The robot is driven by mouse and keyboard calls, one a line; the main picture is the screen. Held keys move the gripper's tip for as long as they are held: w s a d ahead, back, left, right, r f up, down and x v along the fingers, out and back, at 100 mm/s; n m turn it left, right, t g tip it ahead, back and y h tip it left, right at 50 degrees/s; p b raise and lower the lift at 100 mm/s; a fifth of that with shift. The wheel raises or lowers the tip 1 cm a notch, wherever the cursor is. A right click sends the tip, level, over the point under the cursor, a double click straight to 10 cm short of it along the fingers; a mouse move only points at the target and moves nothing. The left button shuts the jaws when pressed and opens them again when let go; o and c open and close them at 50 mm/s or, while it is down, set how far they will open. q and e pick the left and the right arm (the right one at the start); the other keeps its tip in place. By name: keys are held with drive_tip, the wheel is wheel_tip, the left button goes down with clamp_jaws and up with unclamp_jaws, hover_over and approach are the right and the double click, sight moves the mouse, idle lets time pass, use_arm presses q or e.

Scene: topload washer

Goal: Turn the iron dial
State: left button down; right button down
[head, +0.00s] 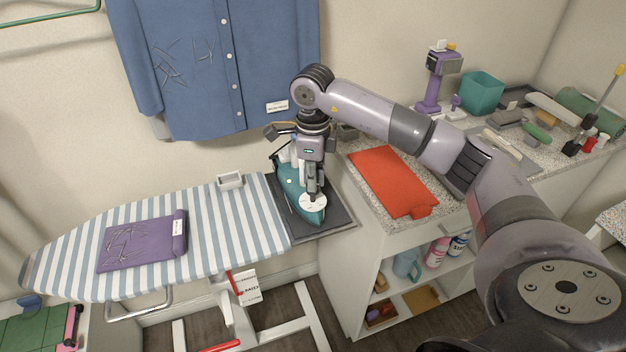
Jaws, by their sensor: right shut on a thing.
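A teal iron (287,180) rests on a dark mat (335,226) at the right end of the striped ironing board. Its round white dial (313,204) shows on the iron's near part. My right gripper (312,194) points down over the iron and is shut on the dial. The fingertips cover part of the dial, so its markings are hard to read. Part of the iron is hidden behind the gripper. My left gripper is not in view.
The ironing board (215,240) carries a folded purple cloth (135,244) and a small white block (229,181). A blue shirt (220,60) hangs behind.

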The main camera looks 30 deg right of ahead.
drive_tip(key=m, duration=0.4)
drive_tip(key=shift+m, duration=0.3)
idle(0.3)
drive_tip(key=c, duration=1.7)
unclamp_jaws()
wheel_tip(320, 180, up, 12)
